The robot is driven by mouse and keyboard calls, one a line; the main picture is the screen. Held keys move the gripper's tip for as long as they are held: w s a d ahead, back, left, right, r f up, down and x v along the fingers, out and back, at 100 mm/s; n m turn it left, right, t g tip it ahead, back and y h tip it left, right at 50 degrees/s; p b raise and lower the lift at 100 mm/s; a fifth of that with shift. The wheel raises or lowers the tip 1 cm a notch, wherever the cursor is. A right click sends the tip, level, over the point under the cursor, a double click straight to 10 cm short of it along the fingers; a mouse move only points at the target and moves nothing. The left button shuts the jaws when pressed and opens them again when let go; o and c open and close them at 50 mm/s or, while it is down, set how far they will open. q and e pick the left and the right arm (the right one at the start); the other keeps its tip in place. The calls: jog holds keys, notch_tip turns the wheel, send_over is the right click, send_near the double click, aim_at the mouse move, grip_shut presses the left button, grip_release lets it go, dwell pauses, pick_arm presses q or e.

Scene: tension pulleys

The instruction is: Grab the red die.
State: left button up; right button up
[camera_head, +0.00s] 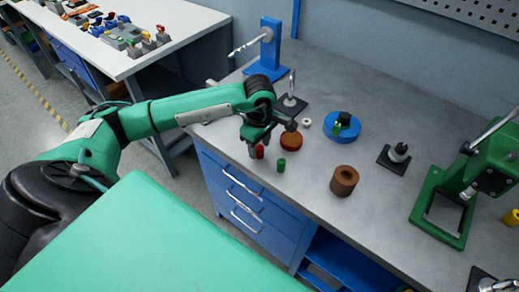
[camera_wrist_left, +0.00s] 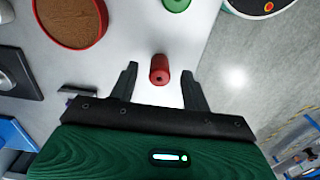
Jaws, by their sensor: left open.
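The red die (camera_head: 259,151) is a small red cylinder standing near the front edge of the grey bench. In the left wrist view the red die (camera_wrist_left: 159,69) shows a dark hole in its top end and lies between the tips of my left gripper. My left gripper (camera_head: 268,142) is open, right above and around the die's place. Its two dark fingers also show in the left wrist view (camera_wrist_left: 160,85), one on each side of the die, with gaps. I cannot tell how deep the fingers reach. My right gripper is not in view.
A green cylinder (camera_head: 281,165) stands just right of the die. A round brown-topped red container (camera_head: 291,140) is close behind. A brown ring (camera_head: 344,180), a blue disc (camera_head: 342,126) and a green press (camera_head: 462,190) stand farther right. The bench's front edge is near.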

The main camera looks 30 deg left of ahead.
aim_at(260, 147)
pick_arm(q)
grip_shut()
jog(key=shift+r, duration=0.55)
notch_tip(260, 147, up, 19)
jog(key=b, duration=0.3)
